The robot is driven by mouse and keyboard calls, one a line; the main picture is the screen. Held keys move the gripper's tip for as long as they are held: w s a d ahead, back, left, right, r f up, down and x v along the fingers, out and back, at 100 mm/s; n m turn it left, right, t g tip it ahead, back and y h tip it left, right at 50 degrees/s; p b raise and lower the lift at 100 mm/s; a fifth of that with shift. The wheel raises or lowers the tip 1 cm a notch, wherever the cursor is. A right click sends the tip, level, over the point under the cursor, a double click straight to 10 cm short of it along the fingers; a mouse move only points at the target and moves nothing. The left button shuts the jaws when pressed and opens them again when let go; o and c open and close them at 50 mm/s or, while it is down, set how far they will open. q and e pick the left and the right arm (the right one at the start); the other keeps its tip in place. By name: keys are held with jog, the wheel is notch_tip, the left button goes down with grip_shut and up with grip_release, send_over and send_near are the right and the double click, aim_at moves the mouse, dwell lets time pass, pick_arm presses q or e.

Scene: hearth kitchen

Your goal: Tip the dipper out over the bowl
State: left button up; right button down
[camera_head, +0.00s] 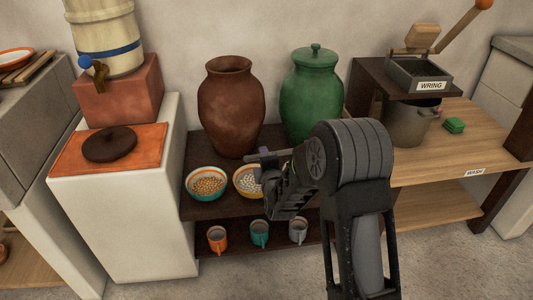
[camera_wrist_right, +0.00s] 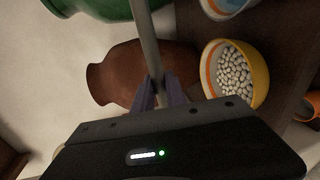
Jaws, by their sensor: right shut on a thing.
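My right gripper (camera_head: 266,157) is over the shelf, in front of the jars. In the right wrist view its fingers (camera_wrist_right: 160,95) are shut on a thin grey rod, which looks like the dipper's handle (camera_wrist_right: 147,38). The rod runs out of the top of that view, and the dipper's cup cannot be made out. A yellow bowl of white beans (camera_head: 240,187) stands just left of the gripper; it also shows in the wrist view (camera_wrist_right: 258,70). A bowl of tan pulses (camera_head: 189,193) stands left of it. Part of another bowl (camera_wrist_right: 226,5) shows in the wrist view. My left gripper is out of view.
A brown jar (camera_head: 228,110) and a green lidded jar (camera_head: 309,90) stand behind the bowls. Several mugs (camera_head: 259,233) are on the lower shelf. A white stand with an orange cloth (camera_head: 68,158) is at left, a wooden bench (camera_head: 480,135) at right.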

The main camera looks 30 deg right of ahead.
jog(key=shift+a+f, duration=0.15)
jog(key=shift+f, duration=0.1)
dwell(1.4)
